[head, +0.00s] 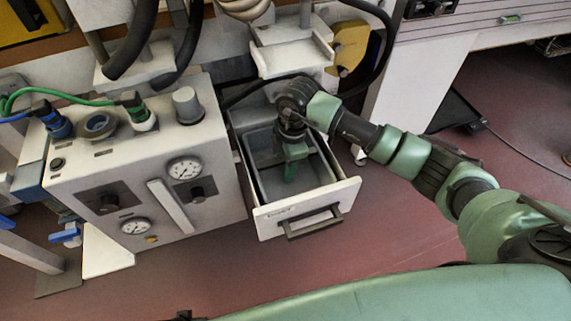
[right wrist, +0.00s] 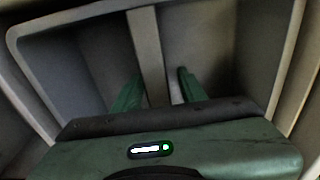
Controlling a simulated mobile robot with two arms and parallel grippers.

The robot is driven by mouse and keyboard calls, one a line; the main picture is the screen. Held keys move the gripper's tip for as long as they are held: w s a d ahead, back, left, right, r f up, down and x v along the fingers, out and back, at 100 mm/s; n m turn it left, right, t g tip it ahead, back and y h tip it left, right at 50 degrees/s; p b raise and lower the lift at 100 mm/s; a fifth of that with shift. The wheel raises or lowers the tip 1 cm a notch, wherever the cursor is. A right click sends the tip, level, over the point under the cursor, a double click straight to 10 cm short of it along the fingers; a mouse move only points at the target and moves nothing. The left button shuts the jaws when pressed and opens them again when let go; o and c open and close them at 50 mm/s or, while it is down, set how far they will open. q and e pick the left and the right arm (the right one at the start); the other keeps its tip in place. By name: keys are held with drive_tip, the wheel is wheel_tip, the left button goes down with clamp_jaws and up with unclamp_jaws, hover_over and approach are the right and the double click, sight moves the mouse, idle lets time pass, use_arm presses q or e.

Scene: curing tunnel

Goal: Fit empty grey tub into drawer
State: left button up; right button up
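The white drawer (head: 330,192) is pulled out from the machine, its dark handle facing the front. The grey tub (head: 314,172) is inside the drawer. In the right wrist view the tub (right wrist: 72,70) shows a pale rim and an upright divider (right wrist: 148,50) across its inside; no contents show. My right gripper (head: 291,172) points down into the tub. Its two green fingers (right wrist: 158,88) stand apart on either side of the divider, with a visible gap on the right finger's side. The tub's floor is partly hidden by the gripper. My left gripper is not seen.
A white control box (head: 150,170) with gauges, knobs and hoses stands close to the left of the drawer. A white machine part (head: 290,55) overhangs behind it. The red floor (head: 390,220) to the right is largely clear.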

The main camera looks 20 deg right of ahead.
drive_tip(key=shift+r, duration=0.35)
drive_tip(key=r, duration=0.3)
drive_tip(key=r+p, duration=0.1)
drive_tip(key=r, duration=0.3)
drive_tip(key=d+r, duration=0.1)
drive_tip(key=r, duration=0.3)
drive_tip(key=shift+s+d+r+p, duration=0.1)
drive_tip(key=shift+s+r+p, duration=0.1)
drive_tip(key=shift+p, duration=0.15)
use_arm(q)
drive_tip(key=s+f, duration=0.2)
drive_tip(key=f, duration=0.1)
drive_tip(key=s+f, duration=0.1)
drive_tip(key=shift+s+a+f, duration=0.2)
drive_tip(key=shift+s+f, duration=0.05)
